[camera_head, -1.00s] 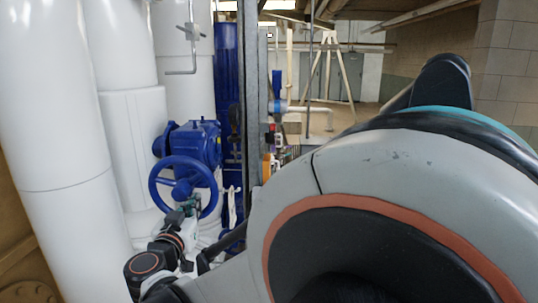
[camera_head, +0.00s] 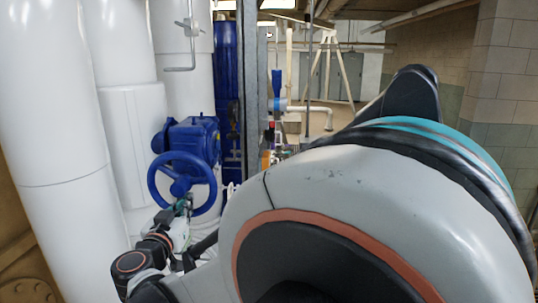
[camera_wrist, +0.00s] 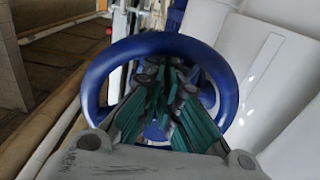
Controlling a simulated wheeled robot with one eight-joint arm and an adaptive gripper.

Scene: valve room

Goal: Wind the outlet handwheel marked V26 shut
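The blue handwheel (camera_head: 153,186) sits on a blue valve gearbox (camera_head: 197,138) beside white pipes at left in the head view. No V26 mark is legible. My gripper (camera_head: 184,202) is at the lower part of the wheel. In the wrist view the handwheel rim (camera_wrist: 95,78) rings my gripper (camera_wrist: 168,75), whose green-padded fingers converge inside the wheel opening near the hub and spokes. The fingertips look close together. Whether they are clamped on a spoke or only beside it is hidden by the fingers.
Large white pipes (camera_head: 45,130) stand close at left of the wheel. A grey vertical post (camera_head: 250,90) rises just right of the valve. My own large arm link fills the lower right. Open floor lies farther back.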

